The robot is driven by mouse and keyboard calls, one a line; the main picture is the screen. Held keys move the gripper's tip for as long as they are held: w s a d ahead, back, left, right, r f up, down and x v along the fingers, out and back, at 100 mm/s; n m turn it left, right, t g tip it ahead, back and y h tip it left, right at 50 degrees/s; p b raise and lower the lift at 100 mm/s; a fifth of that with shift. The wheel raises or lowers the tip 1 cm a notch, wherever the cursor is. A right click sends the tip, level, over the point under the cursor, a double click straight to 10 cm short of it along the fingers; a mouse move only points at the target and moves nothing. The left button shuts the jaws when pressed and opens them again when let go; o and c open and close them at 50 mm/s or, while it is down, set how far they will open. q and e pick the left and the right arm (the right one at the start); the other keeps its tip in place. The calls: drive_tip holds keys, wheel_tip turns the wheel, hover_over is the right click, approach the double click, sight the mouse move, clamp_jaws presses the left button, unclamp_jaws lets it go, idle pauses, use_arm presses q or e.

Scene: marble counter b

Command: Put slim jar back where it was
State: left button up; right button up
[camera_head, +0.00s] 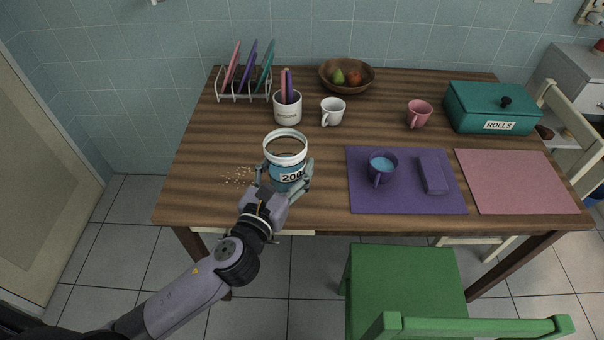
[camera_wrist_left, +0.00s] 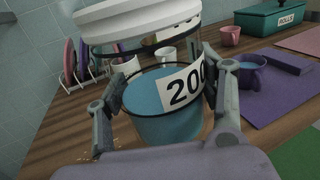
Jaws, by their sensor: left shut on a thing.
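The slim jar (camera_head: 286,173) is a clear cylinder with a white rim at the top, blue contents and a white label reading "200" with its end cut off. It is over the front left part of the wooden table and looks upright. My left gripper (camera_head: 286,167) is shut around its sides, one finger on each side. In the left wrist view the jar (camera_wrist_left: 165,125) fills the middle between the fingers. I cannot tell whether its base touches the table. My right gripper is not in view.
Crumbs (camera_head: 239,175) lie left of the jar. Behind stand a utensil pot (camera_head: 287,112), a white mug (camera_head: 333,114), a plate rack (camera_head: 243,97) and a fruit bowl (camera_head: 347,86). A purple mat (camera_head: 400,203) with a mug (camera_head: 382,170) lies to the right.

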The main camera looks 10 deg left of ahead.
use_arm(q)
drive_tip(key=w+d+r+p, duration=0.1)
drive_tip(key=w+r+p, duration=0.2)
drive_tip(key=w+r, duration=0.65)
drive_tip(key=shift+m+h, duration=0.3)
drive_tip(key=shift+h, duration=0.1)
drive_tip(key=shift+w+f+b, duration=0.35)
drive_tip(key=shift+f+b, duration=1.15)
drive_tip(key=shift+f, duration=2.1)
drive_tip(key=shift+w+f+b, duration=0.3)
drive_tip(key=shift+f+b, duration=1.2)
drive_tip(key=shift+f, duration=2.15)
drive_tip(key=shift+w+f+b, duration=0.35)
drive_tip(key=shift+f+b, duration=1.15)
drive_tip(key=shift+f, duration=2.1)
drive_tip(key=shift+f, duration=0.2)
drive_tip(key=o, duration=1.6)
drive_tip(key=shift+o, duration=0.2)
